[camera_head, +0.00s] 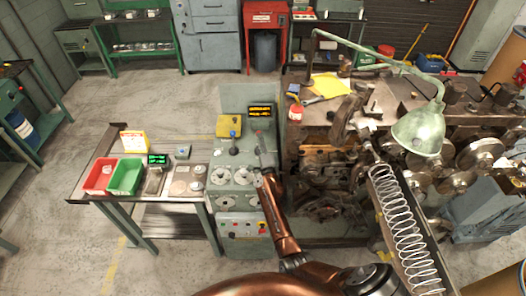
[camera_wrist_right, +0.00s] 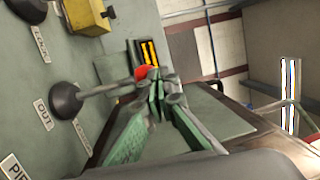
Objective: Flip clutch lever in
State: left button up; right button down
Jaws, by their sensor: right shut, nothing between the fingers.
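In the right wrist view, a lever with a dark round base (camera_wrist_right: 65,100), a thin grey shaft (camera_wrist_right: 105,89) and a red ball knob (camera_wrist_right: 146,72) stands out from the green panel. A white label (camera_wrist_right: 42,114) reading OUT is beside its base. My right gripper (camera_wrist_right: 163,84) is shut and empty, its green fingers right beside the red knob. I cannot tell whether they touch it. In the head view my right gripper (camera_head: 260,147) is over the right part of the grey-green control panel (camera_head: 225,187) and hides some of it. My left gripper is not in view.
A yellow box (camera_head: 224,127) and a lit display (camera_head: 260,111) are on the panel's upper part. A side table (camera_head: 148,207) with red (camera_head: 98,176) and green bins (camera_head: 125,177) stands left. The coiler machine (camera_head: 325,150) and a long spring (camera_head: 405,230) are at the right.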

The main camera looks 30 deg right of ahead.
jog(key=shift+d+b+x, duration=0.25)
jog(key=shift+b+x, duration=0.25)
jog(key=shift+x, duration=0.5)
jog(key=shift+d+b+x, duration=0.2)
jog(key=shift+b+x, duration=0.3)
jog(key=shift+x, duration=0.5)
jog(key=shift+s+a+r+p, duration=0.2)
jog(key=shift+s+p, duration=0.05)
jog(key=shift+p, duration=0.2)
jog(key=s+a+r+p, duration=0.2)
jog(key=s+r+p, duration=0.4)
jog(key=s+p, duration=0.3)
jog(key=shift+s+a+r+p, duration=0.3)
jog(key=shift+s+r, duration=0.05)
jog(key=shift+s, duration=0.75)
